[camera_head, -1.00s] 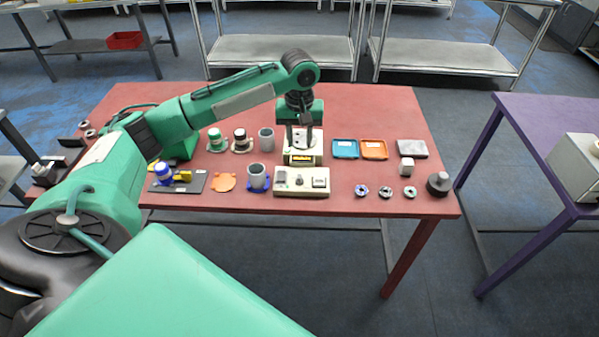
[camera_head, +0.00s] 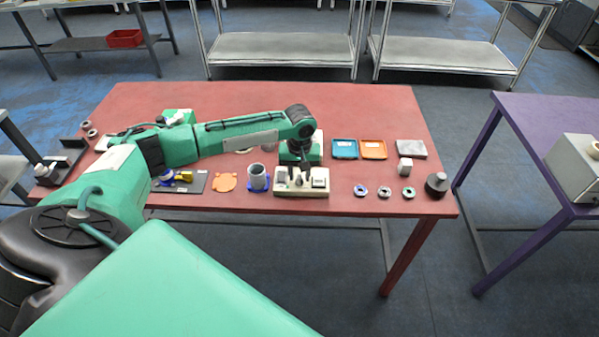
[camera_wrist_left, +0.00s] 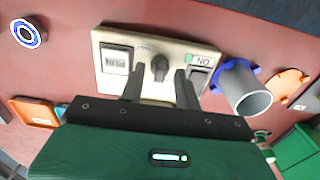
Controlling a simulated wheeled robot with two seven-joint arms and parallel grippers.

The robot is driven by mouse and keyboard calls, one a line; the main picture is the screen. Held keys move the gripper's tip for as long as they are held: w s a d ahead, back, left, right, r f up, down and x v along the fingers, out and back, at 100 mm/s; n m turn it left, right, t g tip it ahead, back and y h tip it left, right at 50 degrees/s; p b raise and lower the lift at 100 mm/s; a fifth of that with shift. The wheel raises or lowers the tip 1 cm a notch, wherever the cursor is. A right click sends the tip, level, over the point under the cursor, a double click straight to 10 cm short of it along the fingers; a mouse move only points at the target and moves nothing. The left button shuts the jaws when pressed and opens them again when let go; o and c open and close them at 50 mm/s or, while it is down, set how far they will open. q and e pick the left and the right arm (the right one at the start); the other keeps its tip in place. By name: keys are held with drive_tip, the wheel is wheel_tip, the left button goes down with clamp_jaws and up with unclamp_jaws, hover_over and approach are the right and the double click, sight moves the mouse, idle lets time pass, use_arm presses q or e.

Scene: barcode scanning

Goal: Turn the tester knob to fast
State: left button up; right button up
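The cream tester (camera_head: 319,192) lies near the front edge of the red table, and it fills the upper middle of the left wrist view (camera_wrist_left: 148,96). A dark knob (camera_wrist_left: 160,67) stands at its middle, between a display window (camera_wrist_left: 115,61) and a part marked "NO" (camera_wrist_left: 202,61). My left gripper (camera_head: 301,178) is low over the tester. In the left wrist view its two fingers (camera_wrist_left: 160,77) are apart, one on each side of the knob. I cannot tell whether they touch it, and the knob's setting is not readable. My right gripper is not in view.
A grey cup with a blue base (camera_head: 258,178) stands close left of the tester, beside an orange plate (camera_head: 224,182). Blue (camera_head: 344,148) and orange (camera_head: 374,149) trays lie behind to the right. Several small rings (camera_head: 361,191) and a black weight (camera_head: 437,185) are at right.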

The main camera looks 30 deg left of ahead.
use_arm(q)
drive_tip(key=shift+c, duration=0.4)
clamp_jaws()
drive_tip(key=shift+r, duration=0.1)
